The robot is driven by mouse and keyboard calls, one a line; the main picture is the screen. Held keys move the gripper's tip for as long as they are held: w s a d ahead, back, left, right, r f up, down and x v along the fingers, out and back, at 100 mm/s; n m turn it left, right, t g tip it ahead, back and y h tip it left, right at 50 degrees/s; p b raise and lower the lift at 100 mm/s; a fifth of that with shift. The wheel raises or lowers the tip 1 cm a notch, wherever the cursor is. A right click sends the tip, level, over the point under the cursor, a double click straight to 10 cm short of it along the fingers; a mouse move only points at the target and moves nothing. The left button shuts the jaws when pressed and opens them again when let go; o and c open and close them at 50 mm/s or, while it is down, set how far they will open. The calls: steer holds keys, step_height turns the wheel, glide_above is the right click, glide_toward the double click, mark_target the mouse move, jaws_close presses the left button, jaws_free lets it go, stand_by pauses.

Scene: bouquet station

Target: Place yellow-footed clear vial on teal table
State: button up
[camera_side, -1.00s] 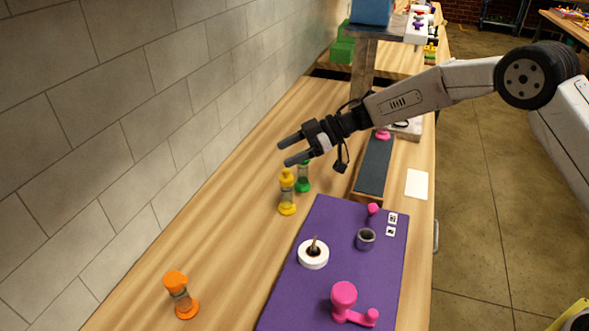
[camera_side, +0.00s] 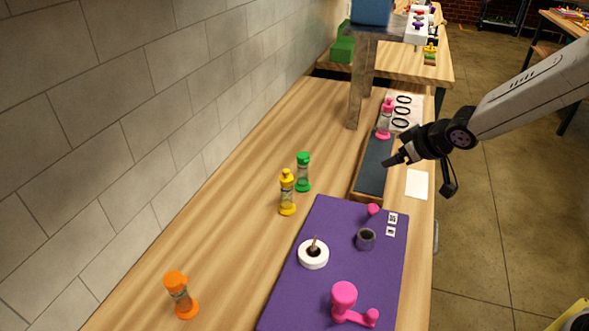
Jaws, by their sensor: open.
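The clear vial with a yellow foot and yellow cap (camera_side: 287,193) stands upright on the wooden bench, left of centre. A long, low dark teal-grey surface (camera_side: 372,178) in a wooden frame lies to its right; it is the nearest match to the teal table. My gripper (camera_side: 390,162) is above the right side of this surface in the picture, open, with nothing seen between its fingers. It is well to the right of the yellow vial and apart from it. My gripper covers part of the surface's right edge.
A green-capped vial (camera_side: 303,172) stands close behind the yellow one. A pink-capped vial (camera_side: 385,119) stands at the far end of the teal-grey surface. An orange-capped vial (camera_side: 180,295) stands front left. A purple mat (camera_side: 335,222) carries a white round holder, a dark cup and pink pieces.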

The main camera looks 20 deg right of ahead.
steer(key=s+d+f+m+g, duration=0.1)
steer(key=s+f+g, duration=0.1)
steer(key=s, duration=0.7)
steer(key=s+d+f+m+g, duration=0.1)
steer(key=s+f+m+g, duration=0.1)
steer(key=s, duration=0.7)
steer(key=shift+f+g+h, duration=0.15)
steer(key=shift+g+h, duration=0.25)
steer(key=shift+g, duration=0.5)
steer(key=shift+s, duration=0.1)
